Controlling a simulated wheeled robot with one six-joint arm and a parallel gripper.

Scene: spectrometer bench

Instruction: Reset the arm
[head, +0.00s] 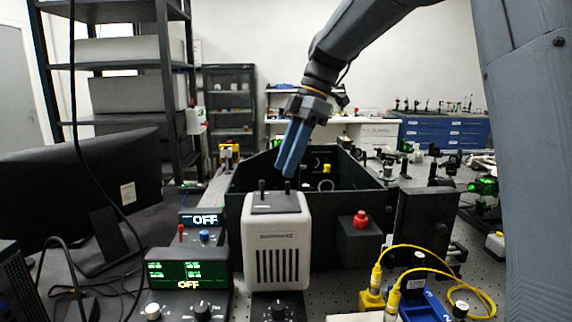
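My arm reaches in from the upper right of the head view. My gripper (287,170) points down and slightly left, with long blue fingers. The fingers look close together from this angle, and I cannot tell whether they are open or shut. No object shows in them. The fingertips appear just above and behind a light grey box (277,243) with a vented front and two black toggles on top. Whether the tips touch anything is unclear.
Behind the gripper is an open black enclosure (240,208). Two control boxes reading OFF (188,272) stand at left, near a black monitor (80,185). A red button box (359,240), yellow cables (440,268) and small optics mounts crowd the right.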

